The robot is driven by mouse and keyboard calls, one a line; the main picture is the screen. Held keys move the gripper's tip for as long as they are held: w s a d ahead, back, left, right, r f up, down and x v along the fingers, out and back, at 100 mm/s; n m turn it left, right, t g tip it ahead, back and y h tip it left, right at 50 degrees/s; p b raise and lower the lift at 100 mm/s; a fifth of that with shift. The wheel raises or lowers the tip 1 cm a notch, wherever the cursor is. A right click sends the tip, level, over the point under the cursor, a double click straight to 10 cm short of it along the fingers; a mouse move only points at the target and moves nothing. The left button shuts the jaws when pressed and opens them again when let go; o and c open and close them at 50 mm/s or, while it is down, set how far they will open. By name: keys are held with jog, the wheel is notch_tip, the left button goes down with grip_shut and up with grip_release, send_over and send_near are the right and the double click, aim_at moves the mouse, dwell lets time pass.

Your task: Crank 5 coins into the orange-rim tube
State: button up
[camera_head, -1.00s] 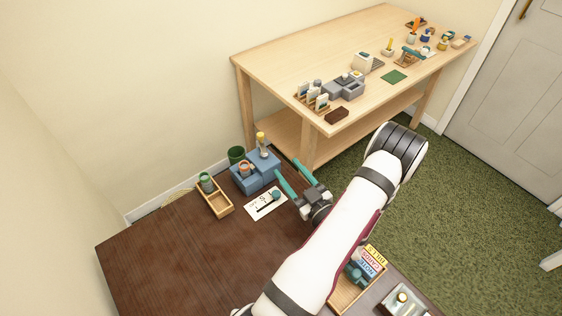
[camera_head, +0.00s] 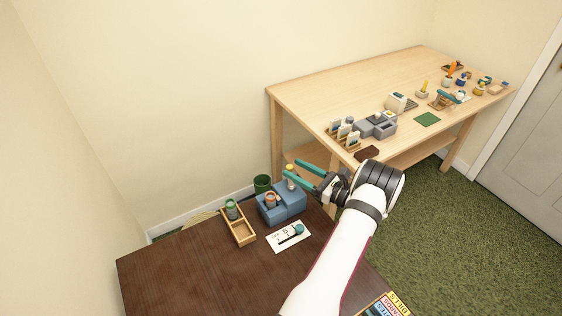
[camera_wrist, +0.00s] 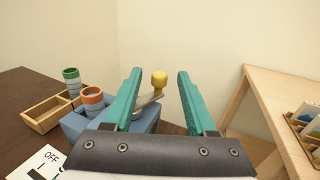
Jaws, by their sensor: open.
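A blue coin machine (camera_head: 281,205) stands on the dark table and also shows in the wrist view (camera_wrist: 75,125). Its crank has a metal arm and a yellow knob (camera_wrist: 159,78). The orange-rim tube (camera_head: 270,199) stands upright in the machine's left part; it also shows in the wrist view (camera_wrist: 93,100). My gripper (camera_head: 291,175) is open and empty at the machine's right side, fingers pointing left. In the wrist view the knob appears between the teal fingers, apart from both; how far its depth matches the fingertips I cannot tell. Coins are not visible.
A wooden tray (camera_head: 244,239) with a green-rim tube (camera_head: 231,208) sits left of the machine. A white card (camera_head: 279,240) with a dark switch-like piece lies in front. A green bin (camera_head: 262,184) stands behind. A light wooden workbench (camera_head: 330,95) holds several items.

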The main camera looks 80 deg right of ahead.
jog(key=x, duration=0.6)
grip_shut()
